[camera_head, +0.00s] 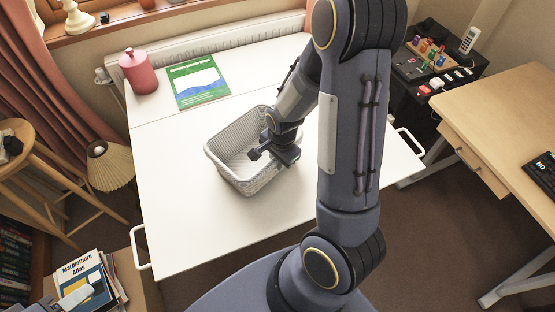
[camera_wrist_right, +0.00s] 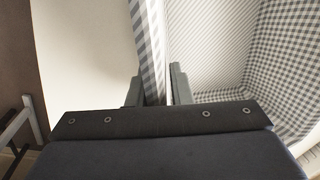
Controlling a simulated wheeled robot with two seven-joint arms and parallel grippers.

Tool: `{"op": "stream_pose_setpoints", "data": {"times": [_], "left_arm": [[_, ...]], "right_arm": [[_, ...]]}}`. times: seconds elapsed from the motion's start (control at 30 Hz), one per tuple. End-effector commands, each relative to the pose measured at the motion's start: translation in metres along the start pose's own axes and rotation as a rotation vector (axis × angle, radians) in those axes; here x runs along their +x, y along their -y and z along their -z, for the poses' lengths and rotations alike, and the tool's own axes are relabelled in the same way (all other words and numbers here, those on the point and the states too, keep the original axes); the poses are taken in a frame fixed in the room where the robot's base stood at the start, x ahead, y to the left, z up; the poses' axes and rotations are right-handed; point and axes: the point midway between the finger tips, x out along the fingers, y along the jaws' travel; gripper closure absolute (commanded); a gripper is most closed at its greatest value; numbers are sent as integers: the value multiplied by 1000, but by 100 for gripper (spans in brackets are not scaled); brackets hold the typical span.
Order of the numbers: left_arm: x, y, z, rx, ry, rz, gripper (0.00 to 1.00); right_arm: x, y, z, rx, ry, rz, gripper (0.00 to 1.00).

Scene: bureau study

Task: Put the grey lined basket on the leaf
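The grey lined basket (camera_head: 222,168) stands upright on the white tabletop (camera_head: 180,220), with a checked lining inside. My right gripper (camera_head: 268,152) reaches down at the basket's right side. In the right wrist view, its two fingers (camera_wrist_right: 156,90) stand on either side of the basket's checked wall (camera_wrist_right: 150,45), with narrow gaps beside the wall. The right gripper looks open there, one finger inside the basket and one outside. A seam crosses the white top behind the basket; which section is the leaf I cannot tell for sure.
Metal handles (camera_head: 140,248) stick out at the table's sides. A wooden desk (camera_head: 510,120) is at the right. The white top left and in front of the basket is clear.

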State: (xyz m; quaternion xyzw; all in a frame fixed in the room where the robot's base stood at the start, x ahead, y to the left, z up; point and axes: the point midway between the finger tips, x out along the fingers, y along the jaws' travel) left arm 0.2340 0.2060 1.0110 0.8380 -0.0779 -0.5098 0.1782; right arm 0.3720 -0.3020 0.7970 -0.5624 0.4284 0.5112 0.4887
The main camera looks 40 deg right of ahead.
Motion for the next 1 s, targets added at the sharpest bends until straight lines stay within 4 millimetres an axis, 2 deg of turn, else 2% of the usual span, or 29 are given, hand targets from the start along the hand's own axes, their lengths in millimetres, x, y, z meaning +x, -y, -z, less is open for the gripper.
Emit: {"op": "stream_pose_setpoints", "data": {"times": [0.1, 0.33, 0.47, 0.57, 0.8, 1.0], "left_arm": [[0, 0, 0, 0, 0, 0, 52], [-1, 0, 0, 0, 0, 0, 52], [-3, -1, 2, 0, 0, 0, 52], [-5, -2, 3, 0, 0, 0, 52], [-13, -6, 6, 0, 0, 0, 52], [-17, -8, 9, 0, 0, 0, 52]], "right_arm": [[0, 0, 0, 0, 0, 0, 69], [-1, 0, 0, 0, 0, 0, 69], [-9, 1, 0, 0, -1, 3, 69], [-25, 2, 0, -1, -1, 6, 69], [-79, 2, 0, -1, -1, 8, 69], [-111, 2, 0, -1, 0, 4, 69]]}}
